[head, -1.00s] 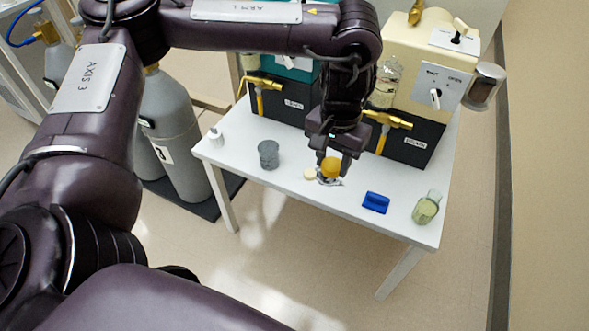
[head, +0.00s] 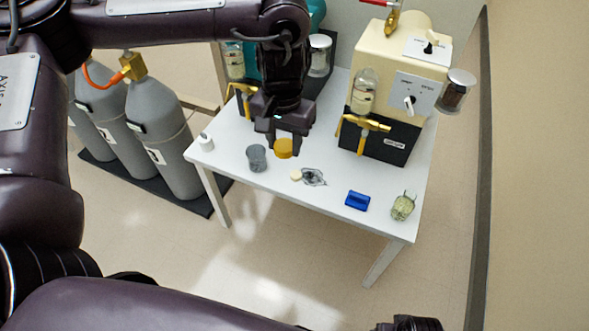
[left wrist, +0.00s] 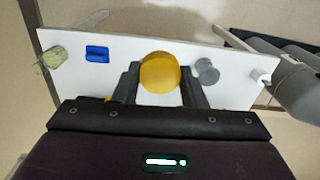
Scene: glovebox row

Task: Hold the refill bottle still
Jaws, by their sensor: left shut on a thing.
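My left gripper (head: 287,143) is shut on a yellow, round-topped thing (head: 283,149). In the left wrist view this yellow thing (left wrist: 160,73) shows as a disc between the two fingers. Its lower part is hidden, and I cannot tell for sure that it is the refill bottle. The gripper points down over the white table, just right of a grey cup (head: 256,158). A clear bottle (head: 364,90) is on the cream machine, and a small white bottle (head: 206,142) stands at the table's left end. My right gripper does not show clearly.
The white table (head: 325,203) also holds a pale disc (head: 296,175), a dark tangled item (head: 314,178), a blue block (head: 357,200) and a greenish jar (head: 403,206). The cream machine (head: 400,60) stands at the back right. Grey gas cylinders (head: 160,135) stand left of the table.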

